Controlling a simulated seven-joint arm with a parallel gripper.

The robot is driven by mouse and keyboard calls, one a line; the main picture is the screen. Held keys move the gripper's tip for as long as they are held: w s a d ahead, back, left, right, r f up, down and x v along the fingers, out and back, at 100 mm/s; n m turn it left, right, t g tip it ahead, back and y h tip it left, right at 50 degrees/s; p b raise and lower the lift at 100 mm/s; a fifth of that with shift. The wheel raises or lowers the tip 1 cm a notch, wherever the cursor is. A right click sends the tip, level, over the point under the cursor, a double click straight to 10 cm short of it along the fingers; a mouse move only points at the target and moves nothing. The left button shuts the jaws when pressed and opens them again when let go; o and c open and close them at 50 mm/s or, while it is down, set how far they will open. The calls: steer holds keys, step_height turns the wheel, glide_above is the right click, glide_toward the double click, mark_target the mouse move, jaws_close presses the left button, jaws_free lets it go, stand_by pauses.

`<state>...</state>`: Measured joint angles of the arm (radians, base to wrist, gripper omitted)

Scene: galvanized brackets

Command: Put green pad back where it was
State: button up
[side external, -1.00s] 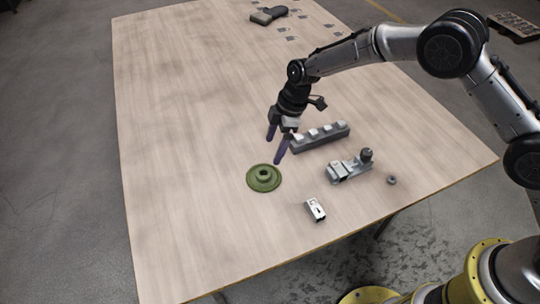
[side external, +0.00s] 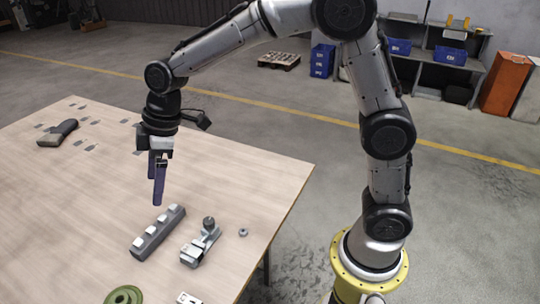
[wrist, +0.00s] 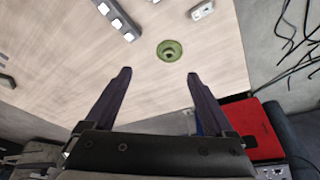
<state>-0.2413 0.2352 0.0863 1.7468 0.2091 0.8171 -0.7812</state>
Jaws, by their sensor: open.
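The green pad (side external: 124,294), a round flanged disc with a raised centre, lies flat on the wooden table at the bottom edge of the side view, partly cut off. In the wrist view the whole green pad (wrist: 169,51) shows beyond my fingertips, roughly centred between them and clear of both. My gripper (side external: 158,180) hangs above the table with its purple fingers pointing down, behind the grey block in the side view. In the wrist view my gripper (wrist: 158,73) has its fingers wide apart with nothing between them.
A grey block with white squares (side external: 158,232), a grey bracket assembly (side external: 200,245), a small ring (side external: 243,232) and a white metal piece (side external: 187,299) lie near the pad. A dark tool (side external: 58,132) and several flat grey pieces lie farther off. The middle of the table is bare.

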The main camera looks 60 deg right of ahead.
steer(key=s+d+r+m+t+h, duration=0.1)
steer(key=s+d+r+m, duration=0.25)
steer(key=s, duration=0.35)
steer(key=s+d+r+m+t, duration=0.1)
steer(key=s+d+r+m, duration=0.1)
steer(key=s+d+r, duration=0.4)
steer(key=s+d+f+m, duration=0.2)
steer(key=s, duration=0.5)
steer(key=s+d+f+m+t+h, duration=0.1)
steer(key=s+d+f+m, duration=0.1)
steer(key=s, duration=0.5)
steer(key=shift+d+f+m+h, duration=0.3)
steer(key=shift+m, duration=0.05)
